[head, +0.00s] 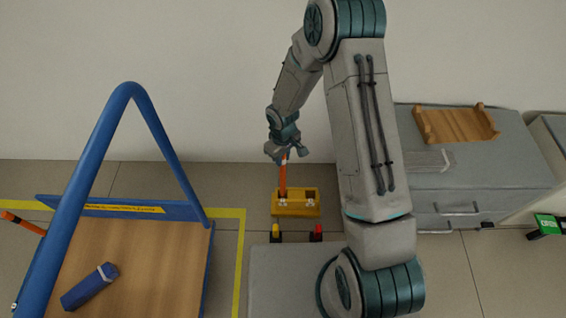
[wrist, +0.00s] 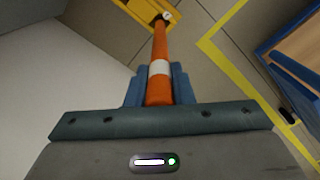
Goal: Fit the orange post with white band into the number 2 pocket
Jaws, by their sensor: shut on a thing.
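My gripper (head: 285,152) is shut on the orange post with white band (head: 283,178), which hangs below it, close to upright. In the wrist view the post (wrist: 160,45) points away between the blue fingers (wrist: 157,88), its white band just beyond them. A yellow block (head: 297,211) with two dark pockets and small white labels stands below. The post's lower end is at the block's left pocket; I cannot tell whether it is inside or just above or in front. The right pocket looks empty. The label numbers are too small to read.
A blue-framed trolley (head: 212,240) at left carries a blue bar (head: 90,287); another orange rod (head: 22,223) shows at the far left. Yellow (head: 276,231) and red (head: 318,232) pieces stand before the block. A grey cabinet (head: 450,175) with a wooden tray (head: 455,124) is right.

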